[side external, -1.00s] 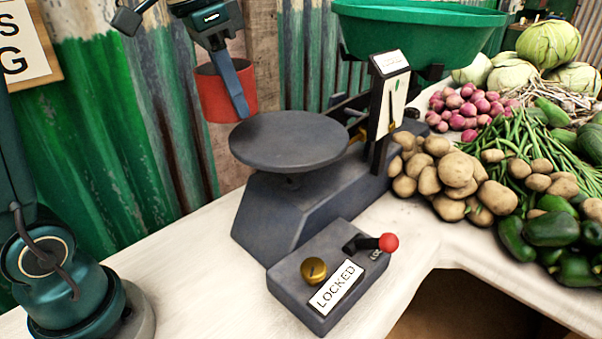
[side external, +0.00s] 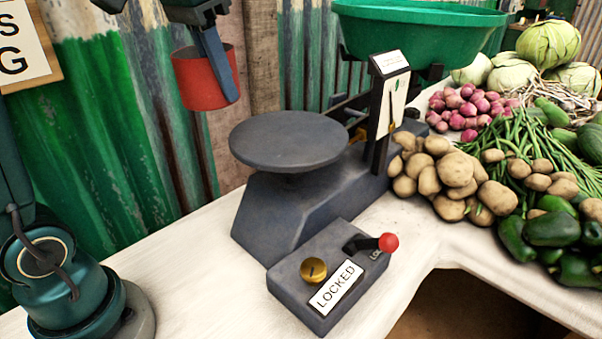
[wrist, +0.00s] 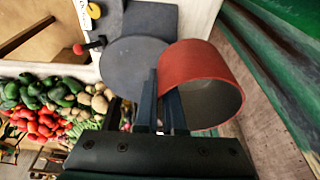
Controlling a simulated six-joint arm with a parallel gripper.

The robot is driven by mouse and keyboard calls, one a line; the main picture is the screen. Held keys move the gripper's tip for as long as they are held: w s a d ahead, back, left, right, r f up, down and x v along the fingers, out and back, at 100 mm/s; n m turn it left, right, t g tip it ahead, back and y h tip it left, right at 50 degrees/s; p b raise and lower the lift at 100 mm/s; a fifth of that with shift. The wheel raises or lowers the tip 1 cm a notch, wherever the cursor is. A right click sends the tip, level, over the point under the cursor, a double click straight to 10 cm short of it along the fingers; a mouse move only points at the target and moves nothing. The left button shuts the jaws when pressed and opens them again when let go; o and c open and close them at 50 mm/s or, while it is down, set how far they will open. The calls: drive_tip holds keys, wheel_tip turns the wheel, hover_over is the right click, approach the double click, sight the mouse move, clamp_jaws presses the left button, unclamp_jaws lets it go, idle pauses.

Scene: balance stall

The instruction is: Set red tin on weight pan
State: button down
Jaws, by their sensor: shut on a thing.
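The red tin (side external: 197,84) hangs in the air at the upper left of the side external view, held by my gripper (side external: 222,92). My gripper is shut on the tin's wall; one finger shows against its outside. In the wrist view the tin (wrist: 192,62) is to the right of the fingers (wrist: 163,90), with its open, hollow end showing. The round grey weight pan (side external: 288,140) is empty, below and to the right of the tin. It also shows in the wrist view (wrist: 125,65), partly hidden by the tin and fingers.
A control box (side external: 330,275) marked LOCKED has a red-knobbed lever (side external: 388,242). The scale's dial post (side external: 388,100) rises right of the pan, with a green bowl (side external: 420,28) behind. Potatoes (side external: 455,175) and other vegetables fill the right.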

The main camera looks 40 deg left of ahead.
drive_tip(key=s+a+n+g+y, duration=0.1)
drive_tip(key=s+a+n, duration=0.2)
drive_tip(key=s+n, duration=0.4)
drive_tip(key=m, duration=0.1)
hover_over(249, 289)
drive_tip(key=f, duration=1.5)
drive_tip(key=s+f, duration=0.1)
drive_tip(key=f, duration=0.7)
drive_tip(key=shift+d, duration=0.1)
drive_tip(key=shift+s+x, duration=0.15)
drive_tip(key=shift+x, duration=0.9)
drive_tip(key=shift+s+x, duration=0.15)
drive_tip(key=shift+x, duration=0.85)
drive_tip(key=shift+d+f, duration=0.15)
drive_tip(key=shift+d, duration=0.1)
drive_tip(key=c, duration=1)
unclamp_jaws()
